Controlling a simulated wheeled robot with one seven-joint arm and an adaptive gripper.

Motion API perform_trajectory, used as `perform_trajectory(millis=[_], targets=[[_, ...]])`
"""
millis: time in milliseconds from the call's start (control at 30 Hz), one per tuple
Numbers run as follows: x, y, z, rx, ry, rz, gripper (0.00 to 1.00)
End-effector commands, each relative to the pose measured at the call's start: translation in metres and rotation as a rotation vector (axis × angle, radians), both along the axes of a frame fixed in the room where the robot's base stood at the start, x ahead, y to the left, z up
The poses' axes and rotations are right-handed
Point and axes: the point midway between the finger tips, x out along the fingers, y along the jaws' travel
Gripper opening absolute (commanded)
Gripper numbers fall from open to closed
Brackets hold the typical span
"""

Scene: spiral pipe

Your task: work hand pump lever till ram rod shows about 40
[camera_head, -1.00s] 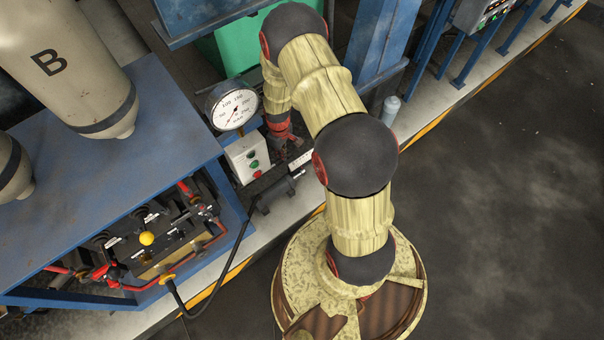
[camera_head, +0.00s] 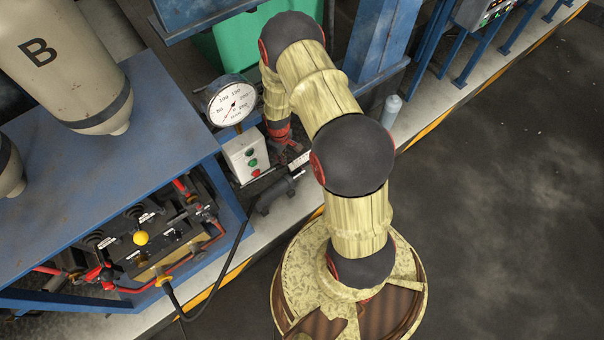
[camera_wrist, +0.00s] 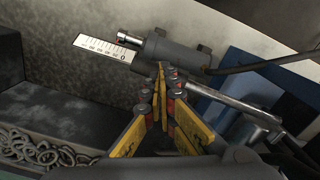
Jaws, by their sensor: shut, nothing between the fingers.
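In the wrist view, my gripper (camera_wrist: 163,72) has yellow fingers that meet at the tips with nothing between them. A bare metal bar (camera_wrist: 225,101), apparently the pump lever, slopes down to the right from just beside the right finger; I cannot tell whether they touch. Beyond the fingertips lies the grey ram cylinder (camera_wrist: 175,52). Its short rod (camera_wrist: 128,39) points left beside a white scale plate (camera_wrist: 95,46), whose numbers are too small to read.
A round pressure gauge (camera_head: 232,101) stands behind a white button box (camera_head: 246,157). A blue bench (camera_head: 120,160) with valves stands at left. A black hose (camera_wrist: 265,67) runs to the cylinder. A heap of chain (camera_wrist: 35,148) lies at lower left. Open floor (camera_head: 500,230) is at right.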

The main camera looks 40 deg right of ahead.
Motion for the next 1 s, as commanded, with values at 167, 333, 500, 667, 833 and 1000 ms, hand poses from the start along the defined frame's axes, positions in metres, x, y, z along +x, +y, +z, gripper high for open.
perform_trajectory(millis=[167,333,500,667,833,1000], targets=[[-0.001,0.003,-0.018,0.000,0.002,0.001,0.00],[-0.001,0.003,-0.014,0.001,0.001,0.000,0.00],[0.000,0.003,0.002,0.000,0.000,0.000,0.00],[0.000,0.002,0.020,0.001,0.001,0.000,0.00],[0.000,0.001,0.038,0.001,0.001,0.000,0.00],[0.000,0.000,0.057,0.000,0.000,0.000,0.00]])
